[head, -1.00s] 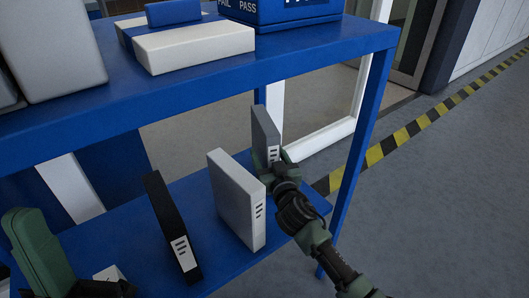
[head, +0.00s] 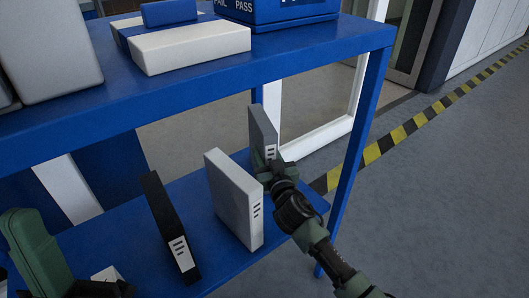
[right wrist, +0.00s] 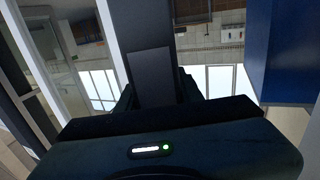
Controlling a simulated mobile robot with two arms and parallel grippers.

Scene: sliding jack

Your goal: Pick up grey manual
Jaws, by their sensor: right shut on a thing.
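The grey manual (head: 262,133) is a thin upright slab with a white label and dark bars. It stands near the right end of the lower blue shelf, right of a white manual. My right gripper (head: 272,168) is shut on its lower near side. The manual's base is hidden by the gripper and the white manual, so I cannot tell whether it touches the shelf. In the right wrist view a dark upright slab fills the middle, too dark to name surely. My left arm's green end (head: 38,255) is at the lower left; its fingers are not clear.
The white manual (head: 232,200) stands close left of my right gripper. A black manual (head: 168,225) stands further left. Floor right of the post is clear.

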